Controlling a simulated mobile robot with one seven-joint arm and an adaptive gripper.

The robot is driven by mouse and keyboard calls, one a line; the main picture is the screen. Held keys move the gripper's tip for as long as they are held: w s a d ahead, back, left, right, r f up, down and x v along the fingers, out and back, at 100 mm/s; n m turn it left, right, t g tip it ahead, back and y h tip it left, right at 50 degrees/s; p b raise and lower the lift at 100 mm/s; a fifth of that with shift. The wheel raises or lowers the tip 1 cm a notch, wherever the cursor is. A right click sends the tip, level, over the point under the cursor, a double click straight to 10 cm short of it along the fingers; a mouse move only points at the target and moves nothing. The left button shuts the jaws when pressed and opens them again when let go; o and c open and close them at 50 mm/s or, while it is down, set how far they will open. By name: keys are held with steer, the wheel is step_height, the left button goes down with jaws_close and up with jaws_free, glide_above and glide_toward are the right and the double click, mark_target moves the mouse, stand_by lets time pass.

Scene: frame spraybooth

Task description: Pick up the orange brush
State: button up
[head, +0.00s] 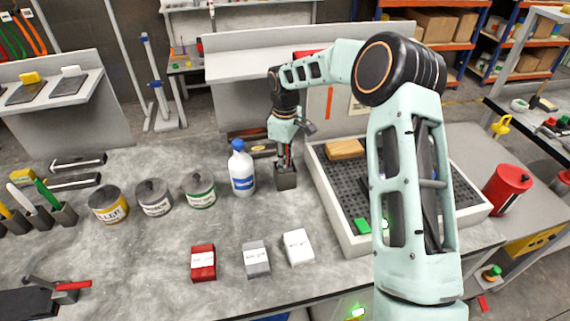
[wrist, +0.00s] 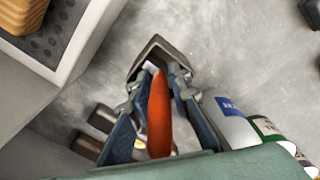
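The orange brush (wrist: 159,115) stands handle up in a dark square holder (wrist: 154,55); its bristle end is hidden. In the head view the holder (head: 286,181) stands on the grey bench, right of the white-and-blue bottle. My gripper (wrist: 160,78) points down over the holder, one finger on each side of the brush handle. The fingers look apart, with small gaps beside the handle. In the head view my gripper (head: 286,157) is just above the holder, and the brush is mostly hidden between the fingers.
The white-and-blue bottle (head: 242,172) stands close left of the holder, with lidded cans (head: 198,190) beyond. A grey-walled tray (head: 327,190) with a perforated floor lies to the right. Small red, grey and white boxes (head: 298,246) stand nearer. Open bench lies between.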

steer(key=shift+c, duration=0.2)
jaws_close()
steer(key=shift+r, duration=0.1)
